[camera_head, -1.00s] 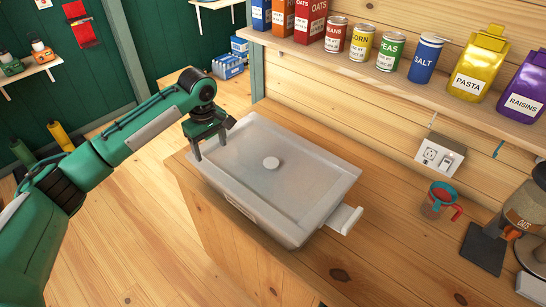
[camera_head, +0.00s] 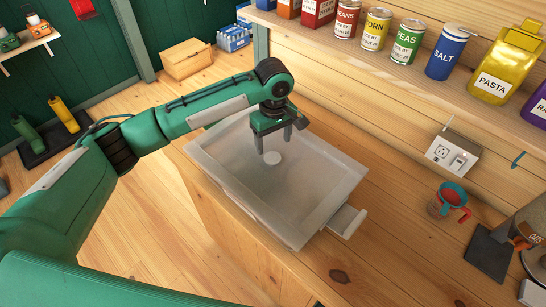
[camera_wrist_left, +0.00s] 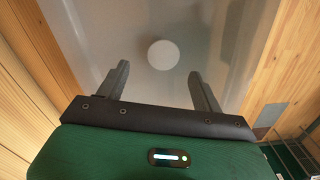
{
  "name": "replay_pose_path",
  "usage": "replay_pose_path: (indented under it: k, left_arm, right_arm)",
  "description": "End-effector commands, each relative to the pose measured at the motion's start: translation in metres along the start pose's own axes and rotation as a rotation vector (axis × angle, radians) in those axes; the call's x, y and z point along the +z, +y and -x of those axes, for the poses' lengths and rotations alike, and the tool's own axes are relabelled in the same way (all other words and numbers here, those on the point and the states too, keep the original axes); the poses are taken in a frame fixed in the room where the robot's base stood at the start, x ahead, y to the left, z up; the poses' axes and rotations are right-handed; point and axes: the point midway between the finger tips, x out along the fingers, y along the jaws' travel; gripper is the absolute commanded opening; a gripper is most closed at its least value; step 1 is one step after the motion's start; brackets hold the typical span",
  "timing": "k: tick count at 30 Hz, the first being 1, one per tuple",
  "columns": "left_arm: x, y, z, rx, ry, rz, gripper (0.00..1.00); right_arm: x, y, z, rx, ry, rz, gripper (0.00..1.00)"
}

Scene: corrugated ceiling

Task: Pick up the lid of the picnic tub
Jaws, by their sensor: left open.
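The picnic tub (camera_head: 298,241) is a pale translucent box on the wooden counter, with a handle (camera_head: 347,221) at its right end. Its flat lid (camera_head: 312,176) lies on top and has a round white knob (camera_head: 272,158) in the middle. My left gripper (camera_head: 274,143) points down just above the knob, its fingers apart. In the left wrist view my open left gripper (camera_wrist_left: 160,85) has the knob (camera_wrist_left: 163,54) beyond and between its fingertips. I cannot tell the exact height gap. My right gripper does not show.
A shelf at the back holds cans (camera_head: 407,42), a salt canister (camera_head: 447,53) and a pasta bag (camera_head: 504,62). A red-handled measuring cup (camera_head: 448,203), a dark mat (camera_head: 489,252) and a dispenser stand at right. Counter between tub and cup is clear.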

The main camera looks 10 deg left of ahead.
Motion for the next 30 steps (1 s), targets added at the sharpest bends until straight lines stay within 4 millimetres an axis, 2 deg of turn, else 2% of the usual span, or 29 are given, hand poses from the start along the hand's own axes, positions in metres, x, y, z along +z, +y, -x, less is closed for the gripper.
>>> replay_pose_path:
  k: [4, 8, 15, 23, 25, 30]
  left_arm:
    - [0.0, -0.001, -0.007, 0.0, 0.0, 0.001, 0.68]
    - [0.001, -0.003, -0.019, -0.003, 0.0, 0.001, 0.68]
    - [0.003, -0.003, -0.051, -0.001, 0.001, 0.002, 0.68]
    - [0.002, -0.003, -0.057, 0.001, 0.002, 0.001, 0.68]
    - [0.002, -0.003, -0.057, 0.001, 0.001, 0.001, 0.6]
    - [0.002, -0.003, -0.057, 0.001, 0.001, 0.001, 0.26]
  right_arm:
    - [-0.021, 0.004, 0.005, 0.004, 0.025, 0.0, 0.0]
    - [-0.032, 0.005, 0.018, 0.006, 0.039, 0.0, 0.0]
    - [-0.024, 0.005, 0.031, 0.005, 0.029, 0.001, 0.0]
    - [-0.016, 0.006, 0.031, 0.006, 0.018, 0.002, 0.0]
    - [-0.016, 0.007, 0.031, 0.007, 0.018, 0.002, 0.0]
    - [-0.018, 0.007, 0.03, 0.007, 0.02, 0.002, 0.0]
